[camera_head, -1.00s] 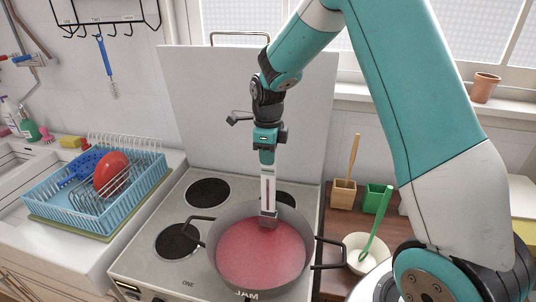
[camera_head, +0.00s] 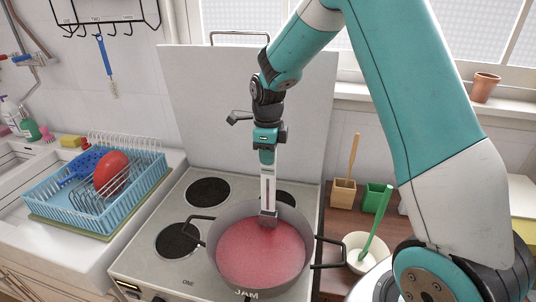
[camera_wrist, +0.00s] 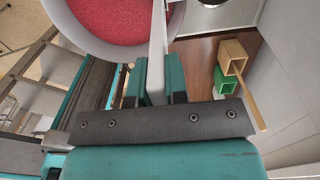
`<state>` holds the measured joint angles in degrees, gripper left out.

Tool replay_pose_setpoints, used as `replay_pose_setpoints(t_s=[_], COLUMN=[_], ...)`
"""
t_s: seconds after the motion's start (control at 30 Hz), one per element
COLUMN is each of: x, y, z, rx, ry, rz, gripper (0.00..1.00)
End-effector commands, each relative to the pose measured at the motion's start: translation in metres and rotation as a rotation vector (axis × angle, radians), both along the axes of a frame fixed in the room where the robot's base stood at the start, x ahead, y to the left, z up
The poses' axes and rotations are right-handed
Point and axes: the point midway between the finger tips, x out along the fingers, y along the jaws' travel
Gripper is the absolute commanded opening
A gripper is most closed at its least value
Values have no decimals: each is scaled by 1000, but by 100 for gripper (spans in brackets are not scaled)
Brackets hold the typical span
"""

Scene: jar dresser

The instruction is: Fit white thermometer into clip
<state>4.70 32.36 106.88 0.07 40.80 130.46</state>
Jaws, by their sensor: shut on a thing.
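The white thermometer (camera_head: 265,188) is a slim upright strip with a dark line down its middle. My gripper (camera_head: 267,158) is shut on its upper end, and the thermometer hangs below it. A grey clip (camera_head: 268,220) is at the far inner rim of the pot (camera_head: 217,258), which holds red jam. The thermometer's lower end meets the clip in the head view; I cannot tell how far it is seated. In the wrist view, the thermometer (camera_wrist: 157,45) shows as a pale bar between the teal fingers (camera_wrist: 150,85), passing beside the pot rim. The clip is not clear there.
The pot stands on the stove (camera_head: 150,270) before a tall grey splash panel (camera_head: 220,110). To its right are a wooden box (camera_head: 343,194), a green box (camera_head: 377,197) and a white bowl (camera_head: 354,256) with a green spoon. A blue dish rack (camera_head: 75,210) stands at left.

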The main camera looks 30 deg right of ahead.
Motion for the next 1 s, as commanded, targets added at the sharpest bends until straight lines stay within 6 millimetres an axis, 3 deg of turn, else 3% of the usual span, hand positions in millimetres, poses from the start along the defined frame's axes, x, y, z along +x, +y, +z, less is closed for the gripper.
replay_pose_setpoints(t_s=[1.0], x=[0], y=[0], z=[-16], rx=[0], ry=[0], rz=[0], gripper=[0])
